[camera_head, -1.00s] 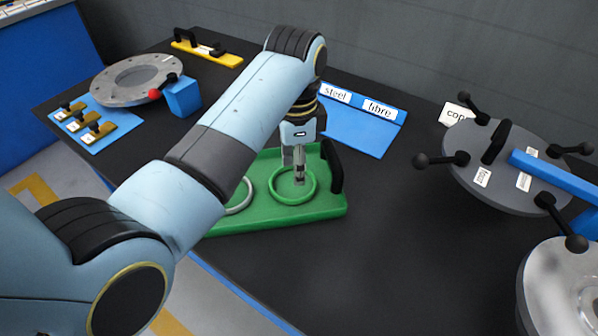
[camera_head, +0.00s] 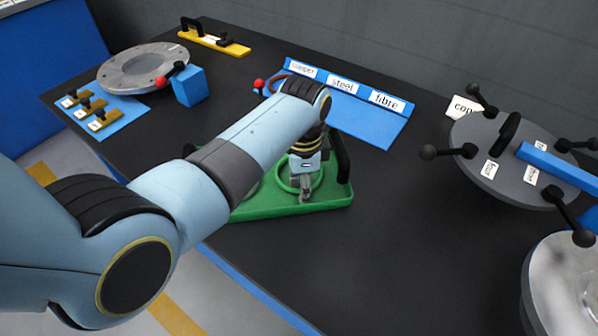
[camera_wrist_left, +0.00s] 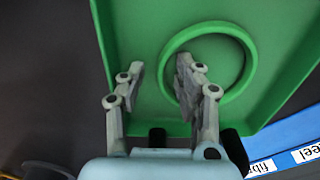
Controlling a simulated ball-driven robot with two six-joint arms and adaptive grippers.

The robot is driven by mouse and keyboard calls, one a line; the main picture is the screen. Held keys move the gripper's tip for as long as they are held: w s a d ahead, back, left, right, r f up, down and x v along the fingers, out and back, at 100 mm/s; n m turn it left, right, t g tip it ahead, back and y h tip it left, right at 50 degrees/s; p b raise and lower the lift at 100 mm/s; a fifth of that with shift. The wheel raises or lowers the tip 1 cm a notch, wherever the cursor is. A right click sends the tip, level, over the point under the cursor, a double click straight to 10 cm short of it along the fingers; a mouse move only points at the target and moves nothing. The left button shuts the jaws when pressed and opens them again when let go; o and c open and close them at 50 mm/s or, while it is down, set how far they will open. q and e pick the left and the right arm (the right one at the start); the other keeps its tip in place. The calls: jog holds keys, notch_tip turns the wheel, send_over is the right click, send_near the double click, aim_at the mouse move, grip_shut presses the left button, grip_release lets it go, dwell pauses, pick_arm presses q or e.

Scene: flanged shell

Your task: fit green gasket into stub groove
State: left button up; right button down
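The green gasket (camera_head: 283,182) is a ring lying flat in the green tray (camera_head: 330,200). It also shows in the left wrist view (camera_wrist_left: 249,65). My left gripper (camera_head: 306,196) is low over the tray at the gasket. In the left wrist view my left gripper (camera_wrist_left: 162,76) is open, with one finger over the inside of the ring and the other outside it. The near rim passes between the fingers; contact cannot be told. My right gripper is not in view. A pale metal round body (camera_head: 565,290) is cut off at the lower right; no groove can be made out.
A blue board (camera_head: 365,127) with copper, steel and fibre labels stands behind the tray. A grey round cover (camera_head: 510,165) with black knobs is at right. A metal flange (camera_head: 145,68), a blue block (camera_head: 189,86) and a yellow bar (camera_head: 215,41) are at back left. The table between tray and cover is clear.

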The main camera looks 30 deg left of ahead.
pick_arm(q)
grip_shut()
jog(key=shift+r, duration=0.1)
